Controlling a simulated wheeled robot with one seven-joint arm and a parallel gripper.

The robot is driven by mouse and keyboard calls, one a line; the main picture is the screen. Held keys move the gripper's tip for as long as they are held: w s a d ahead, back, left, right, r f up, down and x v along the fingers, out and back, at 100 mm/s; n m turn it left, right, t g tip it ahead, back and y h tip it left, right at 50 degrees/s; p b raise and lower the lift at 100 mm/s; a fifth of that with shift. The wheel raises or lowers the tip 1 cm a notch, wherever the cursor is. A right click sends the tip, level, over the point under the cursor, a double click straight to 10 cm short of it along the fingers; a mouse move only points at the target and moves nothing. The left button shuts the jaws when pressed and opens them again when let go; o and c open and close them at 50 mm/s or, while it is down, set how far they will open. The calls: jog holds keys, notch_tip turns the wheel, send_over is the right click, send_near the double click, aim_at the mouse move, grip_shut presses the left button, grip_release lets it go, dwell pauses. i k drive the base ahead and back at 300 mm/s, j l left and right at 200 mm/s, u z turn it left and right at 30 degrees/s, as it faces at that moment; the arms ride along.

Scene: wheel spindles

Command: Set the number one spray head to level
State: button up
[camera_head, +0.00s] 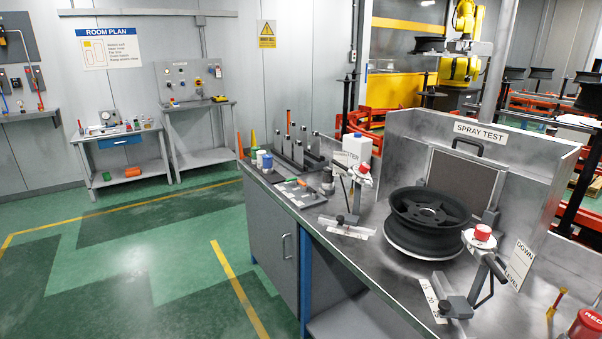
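Two spray-head stands are on the grey metal bench (385,285) at the spray test station. The farther one (355,190) has a red cap, a pale collar and an upright post on a small base with a white marked strip. The nearer one (483,262) looks alike, with a red cap, a pale disc and a slanted dark rod. I cannot read which is number one, nor tell either head's angle for certain. A sign (519,265) reading "DOWN" and "LEVEL" stands behind the nearer one. My gripper is not in view.
A black wheel (430,215) lies on a round pale plate between the stands. A panel marked "SPRAY TEST" (480,131) stands behind it. A white bottle (356,150), small tubs and a rack are farther left. A red container (587,327) is at lower right. The green floor at left is clear.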

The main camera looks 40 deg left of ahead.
aim_at(364, 179)
jog(key=u, duration=1.3)
